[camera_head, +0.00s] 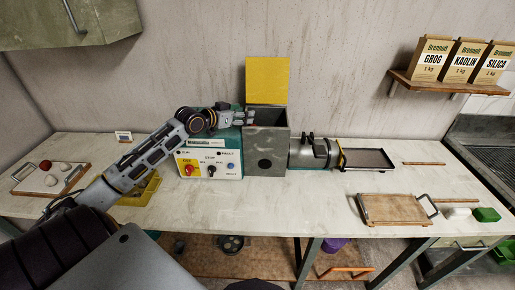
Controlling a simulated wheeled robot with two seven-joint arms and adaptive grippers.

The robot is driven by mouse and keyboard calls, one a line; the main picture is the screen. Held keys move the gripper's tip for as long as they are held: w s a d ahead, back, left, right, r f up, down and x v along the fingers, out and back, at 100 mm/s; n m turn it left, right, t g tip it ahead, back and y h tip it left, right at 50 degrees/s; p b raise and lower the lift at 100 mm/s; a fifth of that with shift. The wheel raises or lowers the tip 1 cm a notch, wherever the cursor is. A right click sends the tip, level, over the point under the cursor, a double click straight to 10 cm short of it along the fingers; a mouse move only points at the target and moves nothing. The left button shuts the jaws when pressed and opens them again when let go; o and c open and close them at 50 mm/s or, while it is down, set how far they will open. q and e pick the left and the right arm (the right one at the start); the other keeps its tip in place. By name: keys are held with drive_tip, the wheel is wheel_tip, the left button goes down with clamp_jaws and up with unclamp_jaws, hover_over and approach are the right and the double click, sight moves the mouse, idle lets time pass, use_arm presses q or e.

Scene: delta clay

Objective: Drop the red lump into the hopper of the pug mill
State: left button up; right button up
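The red lump (45,164) lies on a pale board (72,181) at the far left of the bench, beside two whitish lumps (58,174). The pug mill stands mid-bench, with a teal control box (209,164), a grey hopper (265,143) and a barrel (312,153) to its right. The hopper's yellow lid (267,80) stands upright and open; the hopper's inside is mostly hidden. My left gripper (247,117) is at the hopper's upper left edge, far from the red lump. Its fingers are too small to read. My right gripper is out of view.
A yellow tray (153,190) sits partly behind my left arm. A dark tray (367,159) lies at the barrel's outlet. A wooden board with handles (394,209) and a green block (487,214) are at the right. The front middle bench is clear.

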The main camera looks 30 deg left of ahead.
use_arm(q)
drive_tip(key=shift+s+r, duration=0.1)
drive_tip(key=shift+s, duration=0.4)
drive_tip(key=shift+a, duration=0.1)
drive_tip(key=shift+s, duration=0.1)
idle(0.7)
